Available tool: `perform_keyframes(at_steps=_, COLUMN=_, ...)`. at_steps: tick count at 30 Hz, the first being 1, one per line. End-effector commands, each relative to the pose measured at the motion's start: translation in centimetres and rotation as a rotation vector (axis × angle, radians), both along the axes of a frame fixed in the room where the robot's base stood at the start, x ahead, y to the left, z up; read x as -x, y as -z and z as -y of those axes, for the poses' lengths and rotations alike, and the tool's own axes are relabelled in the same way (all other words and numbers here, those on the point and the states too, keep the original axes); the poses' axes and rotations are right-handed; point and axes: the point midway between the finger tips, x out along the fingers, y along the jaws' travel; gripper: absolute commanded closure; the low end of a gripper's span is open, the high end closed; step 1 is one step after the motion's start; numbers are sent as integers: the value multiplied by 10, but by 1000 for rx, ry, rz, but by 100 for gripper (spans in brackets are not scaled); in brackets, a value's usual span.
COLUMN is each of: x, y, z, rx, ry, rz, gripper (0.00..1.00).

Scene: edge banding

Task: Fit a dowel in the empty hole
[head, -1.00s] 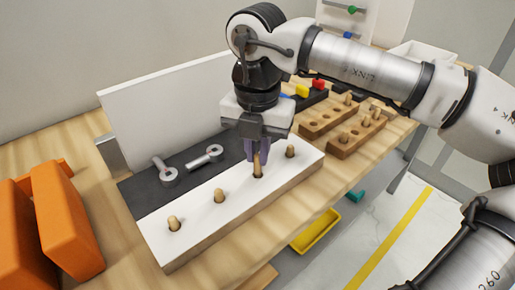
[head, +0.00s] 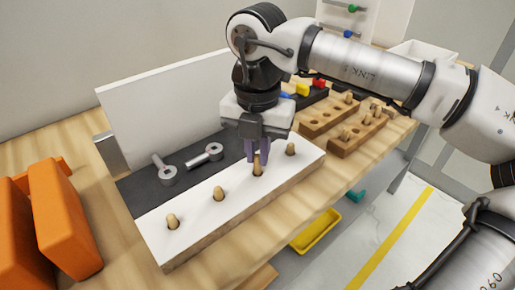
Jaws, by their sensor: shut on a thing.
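A white-faced panel (head: 195,225) with a row of holes lies on the wooden bench. Dowels stand in the holes at the front left (head: 172,222), the middle left (head: 218,194) and the far right (head: 291,149). My gripper (head: 258,157) points down over the remaining hole, third from the left. Its purple fingers are shut on a wooden dowel (head: 257,168), whose lower end is at that hole. The fingers hide its upper part. I cannot tell how deep its tip sits.
Two metal fittings (head: 205,155) lie on a dark strip behind the panel. Wooden blocks with holes and dowels (head: 358,132) stand at the back right. Orange blocks (head: 62,215) stand at the left. A yellow bin (head: 315,230) is below the bench edge.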

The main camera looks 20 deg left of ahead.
Motion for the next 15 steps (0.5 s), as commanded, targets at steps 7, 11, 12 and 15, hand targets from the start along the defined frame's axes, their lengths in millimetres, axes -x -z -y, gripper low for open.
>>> perform_keyframes(at_steps=7, x=0, y=4, z=0, rx=0, ry=0, rz=0, gripper=100)
perform_keyframes(at_steps=11, x=0, y=5, z=0, rx=0, ry=0, rz=0, gripper=100)
perform_keyframes(at_steps=12, x=0, y=6, z=0, rx=0, ry=0, rz=0, gripper=100)
perform_keyframes(at_steps=15, x=0, y=7, z=0, rx=0, ry=0, rz=0, gripper=100)
